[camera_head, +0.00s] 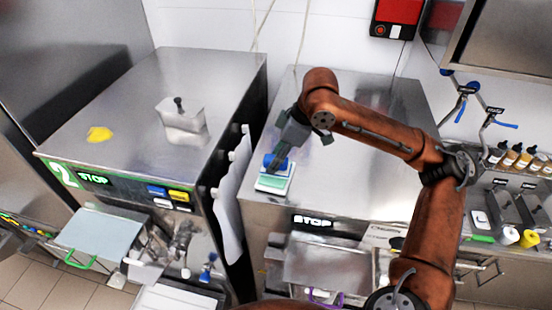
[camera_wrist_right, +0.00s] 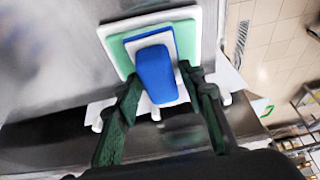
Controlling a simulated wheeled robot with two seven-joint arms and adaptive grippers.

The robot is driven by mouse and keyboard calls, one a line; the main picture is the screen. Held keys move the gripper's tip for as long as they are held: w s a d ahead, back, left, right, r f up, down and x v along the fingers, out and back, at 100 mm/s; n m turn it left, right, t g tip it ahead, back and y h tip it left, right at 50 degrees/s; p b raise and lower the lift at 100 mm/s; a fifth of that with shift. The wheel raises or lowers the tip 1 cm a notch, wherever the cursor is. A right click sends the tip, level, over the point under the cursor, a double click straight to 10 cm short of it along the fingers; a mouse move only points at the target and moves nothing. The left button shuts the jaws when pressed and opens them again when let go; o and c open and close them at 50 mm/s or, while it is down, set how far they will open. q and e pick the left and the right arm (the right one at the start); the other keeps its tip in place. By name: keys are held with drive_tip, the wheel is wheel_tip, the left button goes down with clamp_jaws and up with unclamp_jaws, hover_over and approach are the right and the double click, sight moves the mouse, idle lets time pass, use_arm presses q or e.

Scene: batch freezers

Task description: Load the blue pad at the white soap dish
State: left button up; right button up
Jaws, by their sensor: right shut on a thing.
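My right gripper (camera_head: 277,168) is at the front left corner of the right-hand machine's top, shut on the blue pad (camera_head: 269,158). In the right wrist view the blue pad (camera_wrist_right: 155,72) has a white layer under it and sits between my two fingers (camera_wrist_right: 160,88). Below or behind it is the white soap dish (camera_head: 271,190), a white square with a pale green face; it also shows in the right wrist view (camera_wrist_right: 104,33). The pad overlaps the green face in both views; I cannot tell whether they touch. My left gripper is not in view.
The steel top (camera_head: 365,95) right of the dish is clear under my right arm. A dark gap separates the machines. Bottles (camera_head: 512,155) stand far right.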

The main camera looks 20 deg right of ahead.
drive_tip(key=shift+s+f+p, duration=0.1)
drive_tip(key=shift+f+p, duration=0.2)
drive_tip(key=shift+p, duration=0.8)
idle(3.6)
wheel_tip(320, 180, up, 3)
drive_tip(key=shift+f+p, duration=0.2)
drive_tip(key=shift+p, duration=1)
drive_tip(key=shift+r, duration=2.4)
